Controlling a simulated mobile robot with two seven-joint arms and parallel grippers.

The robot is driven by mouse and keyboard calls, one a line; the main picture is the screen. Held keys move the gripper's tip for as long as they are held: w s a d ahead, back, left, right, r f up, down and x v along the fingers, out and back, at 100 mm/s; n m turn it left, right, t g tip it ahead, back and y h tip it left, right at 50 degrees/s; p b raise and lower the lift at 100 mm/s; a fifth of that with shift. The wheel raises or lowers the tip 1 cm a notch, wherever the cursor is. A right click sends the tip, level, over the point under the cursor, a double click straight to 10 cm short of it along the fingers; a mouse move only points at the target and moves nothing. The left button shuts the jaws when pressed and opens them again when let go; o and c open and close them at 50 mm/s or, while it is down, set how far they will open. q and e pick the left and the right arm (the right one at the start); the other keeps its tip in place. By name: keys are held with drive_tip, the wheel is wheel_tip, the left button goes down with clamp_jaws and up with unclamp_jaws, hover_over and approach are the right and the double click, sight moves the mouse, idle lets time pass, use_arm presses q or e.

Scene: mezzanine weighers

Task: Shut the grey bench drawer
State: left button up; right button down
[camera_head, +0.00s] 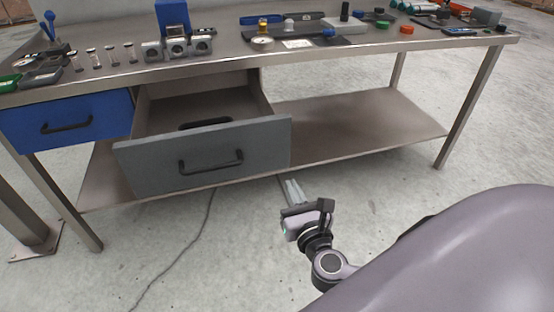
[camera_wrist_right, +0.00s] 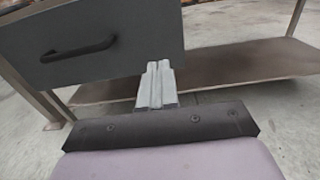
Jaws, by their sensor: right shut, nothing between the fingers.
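The grey bench drawer (camera_head: 215,155) is pulled well out from under the bench top, left of the picture's middle. Its black bar handle (camera_head: 211,162) is on the front, and a dark item (camera_head: 205,123) shows inside or behind the front edge. My right gripper (camera_head: 292,189) is shut and empty, in front of and below the drawer's right end, apart from it. In the right wrist view, the drawer front (camera_wrist_right: 100,45) fills the upper left, and the shut fingers (camera_wrist_right: 158,80) point up near its lower right corner. My left gripper is not seen.
A blue drawer (camera_head: 66,122) sits shut to the left. The bench top (camera_head: 225,57) carries several small weights, tools and cups. A lower shelf (camera_head: 350,128) runs beneath it. A cable (camera_head: 190,243) lies on the floor. The floor right of my arm is clear.

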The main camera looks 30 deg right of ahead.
approach(274, 149)
drive_tip(key=x, duration=0.5)
drive_tip(key=shift+w+d+b, duration=0.1)
drive_tip(key=shift+w+b, duration=0.05)
drive_tip(key=shift+b, duration=0.25)
drive_tip(key=shift+x, duration=0.8)
